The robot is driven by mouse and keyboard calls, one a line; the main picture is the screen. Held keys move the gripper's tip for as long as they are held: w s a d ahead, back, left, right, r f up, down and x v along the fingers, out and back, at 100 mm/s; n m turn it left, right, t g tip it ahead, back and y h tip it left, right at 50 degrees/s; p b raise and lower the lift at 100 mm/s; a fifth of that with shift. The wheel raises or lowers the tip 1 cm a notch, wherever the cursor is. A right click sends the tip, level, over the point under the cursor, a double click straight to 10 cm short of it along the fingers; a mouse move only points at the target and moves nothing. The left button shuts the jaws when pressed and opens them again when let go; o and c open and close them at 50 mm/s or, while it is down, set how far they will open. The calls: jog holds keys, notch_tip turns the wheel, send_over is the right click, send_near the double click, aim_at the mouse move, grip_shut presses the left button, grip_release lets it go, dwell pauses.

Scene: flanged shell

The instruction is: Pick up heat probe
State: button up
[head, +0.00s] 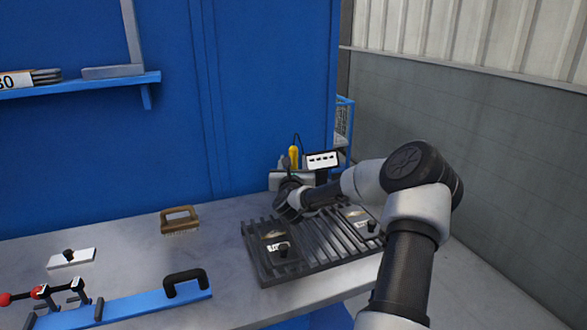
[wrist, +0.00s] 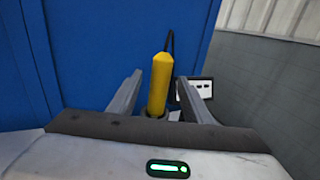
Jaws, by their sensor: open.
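The heat probe (head: 294,157) has a yellow handle and a black cable; it stands upright at the back of the bench in the head view. In the wrist view the yellow handle (wrist: 159,85) rises between the two fingers of my gripper (wrist: 160,95), with a visible gap on each side. My gripper (head: 288,190) is open and is close in front of the probe in the head view. The lower end of the probe is hidden behind my gripper.
A dark slatted rack (head: 262,262) lies below my arm on the grey bench (head: 140,260). A small white display (head: 323,160) stands right of the probe. A brush (head: 180,217) and a blue bar with a black handle (head: 150,305) lie left. The blue wall (head: 270,90) is behind.

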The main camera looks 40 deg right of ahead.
aim_at(293, 160)
jog(key=shift+x, duration=1.55)
grip_shut()
